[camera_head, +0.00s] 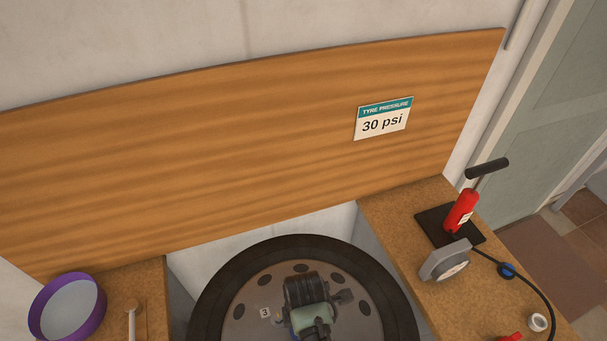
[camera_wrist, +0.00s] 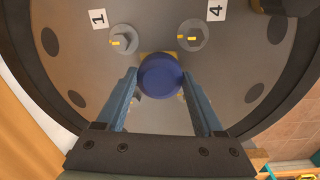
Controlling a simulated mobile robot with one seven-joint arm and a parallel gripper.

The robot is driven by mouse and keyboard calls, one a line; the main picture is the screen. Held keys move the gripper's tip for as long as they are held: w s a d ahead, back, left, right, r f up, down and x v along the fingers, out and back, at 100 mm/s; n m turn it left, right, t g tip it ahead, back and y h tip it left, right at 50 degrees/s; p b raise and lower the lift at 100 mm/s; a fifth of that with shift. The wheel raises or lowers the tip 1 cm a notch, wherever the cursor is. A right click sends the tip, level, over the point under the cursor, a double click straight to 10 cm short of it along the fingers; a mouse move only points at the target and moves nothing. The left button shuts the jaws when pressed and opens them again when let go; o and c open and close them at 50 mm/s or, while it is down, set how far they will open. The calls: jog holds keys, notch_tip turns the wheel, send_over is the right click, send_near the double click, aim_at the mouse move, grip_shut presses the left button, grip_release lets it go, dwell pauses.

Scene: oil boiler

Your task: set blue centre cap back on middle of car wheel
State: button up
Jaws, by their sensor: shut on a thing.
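The blue centre cap (camera_wrist: 162,78) is between the fingertips of my gripper (camera_wrist: 161,74) in the wrist view. My gripper is shut on it, with the cap's round face towards the camera. Behind it is the grey face of the car wheel (camera_wrist: 155,17), with a bit of yellow showing at the cap's upper edge. The cap hides the wheel's middle, and I cannot tell whether it touches the wheel. In the head view the wheel (camera_head: 262,300) stands at the bottom centre inside a dark tyre (camera_head: 213,292). My wrist covers its middle there, and the fingertips are hidden.
Wheel nuts (camera_wrist: 192,35) sit by labels 1 and 4. On the right bench are a red pump (camera_head: 462,211), a grey gauge (camera_head: 445,262), a hose and a white ring (camera_head: 538,322). A purple-rimmed round container (camera_head: 68,307) and a wooden-handled tool (camera_head: 132,320) are at left.

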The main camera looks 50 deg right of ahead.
jog(key=shift+f, duration=0.3)
jog(key=shift+f, duration=0.2)
jog(key=o, duration=1.4)
jog(key=shift+c, duration=0.2)
jog(key=shift+r, duration=0.15)
notch_tip(320, 180, up, 12)
jog(key=shift+s, duration=0.15)
jog(key=shift+a+r, duration=0.1)
